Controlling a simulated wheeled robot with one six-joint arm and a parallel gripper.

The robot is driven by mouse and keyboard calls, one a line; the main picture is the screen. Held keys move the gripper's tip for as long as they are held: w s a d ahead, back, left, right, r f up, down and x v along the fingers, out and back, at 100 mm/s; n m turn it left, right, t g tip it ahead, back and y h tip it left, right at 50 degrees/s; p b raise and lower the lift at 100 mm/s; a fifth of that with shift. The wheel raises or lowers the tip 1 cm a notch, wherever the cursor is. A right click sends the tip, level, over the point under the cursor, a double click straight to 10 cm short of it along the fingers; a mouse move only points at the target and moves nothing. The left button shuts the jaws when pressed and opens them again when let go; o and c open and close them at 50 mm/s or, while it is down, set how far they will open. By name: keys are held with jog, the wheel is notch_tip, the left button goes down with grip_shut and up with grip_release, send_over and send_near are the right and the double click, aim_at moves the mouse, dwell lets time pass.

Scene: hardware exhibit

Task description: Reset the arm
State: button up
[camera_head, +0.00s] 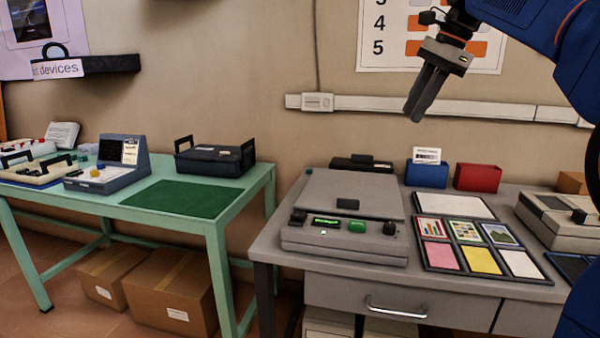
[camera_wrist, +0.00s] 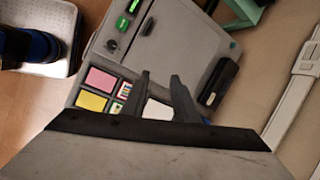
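My arm reaches in from the upper right in the head view. My gripper (camera_head: 422,105) hangs in the air in front of the wall, above the back of the grey desk (camera_head: 268,238), with its dark fingers pointing down. In the wrist view, my gripper (camera_wrist: 160,75) shows two separate fingers with a gap between them. The gripper is open and holds nothing. It is apart from everything on the desk.
A grey lidded device (camera_head: 352,195) stands on the desk's left. Beside it lies a card tray (camera_head: 422,232). Blue (camera_head: 426,174) and red (camera_head: 478,177) bins stand behind. A wall rail (camera_head: 420,104) runs behind my gripper. A green table (camera_head: 215,224) stands left.

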jog(key=s+d+f+n+t+h, duration=0.15)
jog(key=s+f+n, duration=0.65)
jog(key=s+f, duration=0.95)
jog(key=s+f+n+t+h, duration=0.15)
jog(key=s+f+n, duration=0.65)
jog(key=s+f, duration=1)
notch_tip(320, 180, up, 28)
jog(key=n+g+y, duration=0.4)
jog(key=n+g, duration=0.1)
jog(key=n, duration=1)
send_over(349, 199)
jog(key=s+d, duration=0.2)
jog(key=d, duration=0.5)
jog(key=shift+n, duration=0.3)
jog(key=x, duration=1.7)
jog(key=shift+w, duration=0.4)
grip_shut()
